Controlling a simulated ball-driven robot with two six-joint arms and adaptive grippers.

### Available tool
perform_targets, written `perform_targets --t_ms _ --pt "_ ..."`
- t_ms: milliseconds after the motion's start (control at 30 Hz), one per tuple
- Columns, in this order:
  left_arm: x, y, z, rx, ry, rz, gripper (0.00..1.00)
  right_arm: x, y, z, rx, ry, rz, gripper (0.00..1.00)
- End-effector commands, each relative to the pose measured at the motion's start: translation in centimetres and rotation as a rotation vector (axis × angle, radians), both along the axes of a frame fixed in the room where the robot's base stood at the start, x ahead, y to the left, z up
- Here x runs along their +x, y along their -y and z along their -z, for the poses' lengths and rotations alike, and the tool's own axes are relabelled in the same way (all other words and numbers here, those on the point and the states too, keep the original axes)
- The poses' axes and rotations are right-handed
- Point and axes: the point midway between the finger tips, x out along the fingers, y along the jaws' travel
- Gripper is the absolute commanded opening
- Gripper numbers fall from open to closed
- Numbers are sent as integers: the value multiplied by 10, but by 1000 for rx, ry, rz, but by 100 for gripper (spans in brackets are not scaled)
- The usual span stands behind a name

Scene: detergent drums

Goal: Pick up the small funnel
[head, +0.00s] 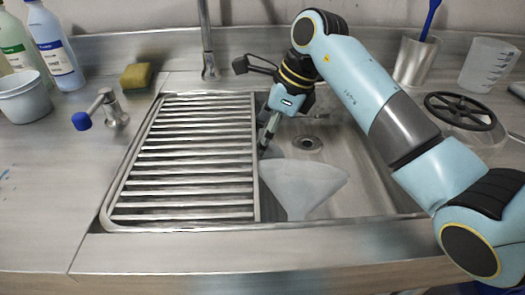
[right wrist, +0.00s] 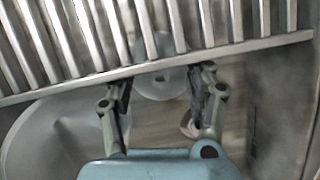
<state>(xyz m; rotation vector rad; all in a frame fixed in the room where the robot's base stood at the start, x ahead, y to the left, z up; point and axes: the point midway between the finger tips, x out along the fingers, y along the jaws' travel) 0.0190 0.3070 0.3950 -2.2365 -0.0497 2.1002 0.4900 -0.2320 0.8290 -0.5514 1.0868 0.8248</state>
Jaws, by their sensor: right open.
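In the right wrist view, a small pale round piece (right wrist: 160,82), which looks like the small funnel, lies partly under the rack edge, between and beyond my fingertips. The rack bars cover part of it. I cannot make it out in the head view. My right gripper (head: 267,137) points down into the sink beside the rack's right edge. In the right wrist view the right gripper (right wrist: 158,82) is open, its fingers apart with nothing held. A large translucent funnel (head: 303,184) lies in the sink nearer the front; it also shows at the left of the wrist view (right wrist: 45,135). My left gripper is not in view.
A slatted metal rack (head: 185,227) covers the sink's left part. The drain (head: 307,142) is in the open right part. The faucet (head: 209,65) stands behind. A sponge (head: 136,76) and bottles (head: 56,50) are left; a metal cup (head: 415,60) is back right.

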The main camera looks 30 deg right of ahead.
Motion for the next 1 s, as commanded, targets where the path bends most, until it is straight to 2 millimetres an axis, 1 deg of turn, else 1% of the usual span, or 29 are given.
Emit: perform_targets --t_ms 133,400,433,467,967,1000 --pt "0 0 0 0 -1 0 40 0 0 0 0 0 0 53" --pt "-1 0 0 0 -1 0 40 0 0 -1 0 0 0 18" --pt "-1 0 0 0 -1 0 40 0 0 -1 0 0 0 14" --pt "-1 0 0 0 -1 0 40 0 0 -1 0 0 0 12" --pt "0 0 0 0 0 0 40 -2 2 -1 -1 -3 1 10" --pt "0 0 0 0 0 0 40 -2 3 -2 -1 -2 2 6"
